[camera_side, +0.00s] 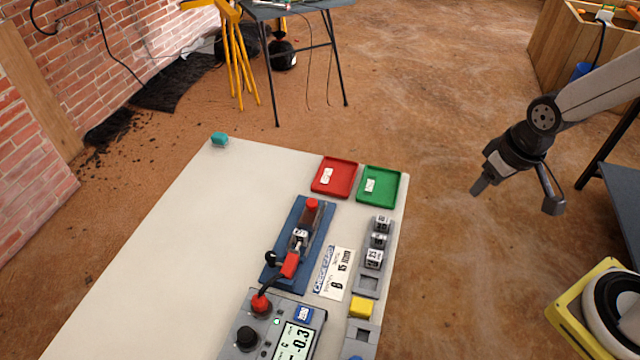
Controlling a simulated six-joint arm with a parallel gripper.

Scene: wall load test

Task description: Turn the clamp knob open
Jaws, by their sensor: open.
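A blue fixture (273,277) lies on the white table and carries a grey clamp device (300,240). A small black knob (271,257) stands at its left side, and a red cap (312,204) sits at its far end. A red piece (290,265) is at its near end, with a dark cable running to the meter. I cannot tell which way the knob is turned. My gripper (516,197) is open and empty, its fingers wide apart. It hangs right of the table in the picture, well away from the clamp.
A grey meter (262,318) reads about -0.3. A white check card (334,274) lies beside the fixture. A red tray (335,177) and a green tray (380,186) stand at the far edge. Marked weights (374,258) and a yellow block (361,307) line the right edge.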

